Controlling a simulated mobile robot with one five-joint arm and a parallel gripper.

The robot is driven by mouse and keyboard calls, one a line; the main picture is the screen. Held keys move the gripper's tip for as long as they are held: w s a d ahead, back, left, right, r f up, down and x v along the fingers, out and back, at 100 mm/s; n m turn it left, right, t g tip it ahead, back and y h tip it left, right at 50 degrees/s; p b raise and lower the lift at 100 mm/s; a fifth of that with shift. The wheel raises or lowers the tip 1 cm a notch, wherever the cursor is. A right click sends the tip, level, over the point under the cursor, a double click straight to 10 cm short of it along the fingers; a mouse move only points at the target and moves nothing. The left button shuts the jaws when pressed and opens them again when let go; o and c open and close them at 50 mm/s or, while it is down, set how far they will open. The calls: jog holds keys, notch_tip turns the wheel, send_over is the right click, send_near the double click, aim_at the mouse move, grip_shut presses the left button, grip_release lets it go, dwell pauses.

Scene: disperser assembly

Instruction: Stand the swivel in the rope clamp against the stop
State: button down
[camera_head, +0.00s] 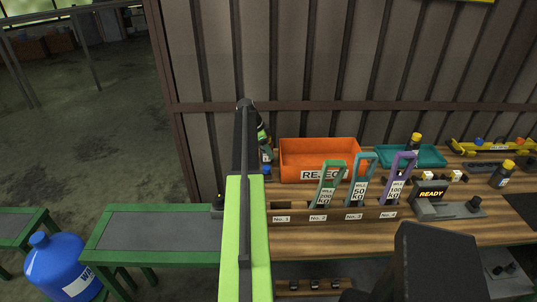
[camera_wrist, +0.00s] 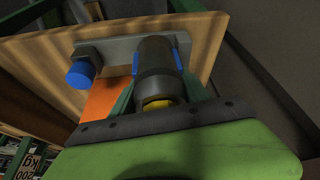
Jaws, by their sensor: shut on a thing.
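In the wrist view, the swivel (camera_wrist: 155,68), a dark cylinder with a yellow end, is between the green fingers of my gripper (camera_wrist: 160,82), which is shut on it. The yellow end faces my palm. Beyond it lies the rope clamp (camera_wrist: 117,50), a grey plate on the wooden table with a blue knob (camera_wrist: 80,74). In the head view my arm covers most of this; the blue knob shows (camera_head: 266,170).
An orange reject bin (camera_head: 318,152) stands right of my arm. Several labelled weights stand in a wooden rack (camera_head: 335,214), with a teal tray (camera_head: 425,157) behind. A READY display unit (camera_head: 432,194) is farther right. A green-framed grey bench (camera_head: 150,230) and blue bottle (camera_head: 58,265) are left.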

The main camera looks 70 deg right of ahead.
jog(key=shift+f, duration=0.2)
jog(key=c, duration=0.5)
grip_release()
jog(key=shift+r, duration=0.1)
jog(key=shift+r, duration=0.3)
jog(key=p+v, duration=1.1)
jog(key=shift+w+a+r, duration=0.1)
jog(key=shift+r, duration=0.25)
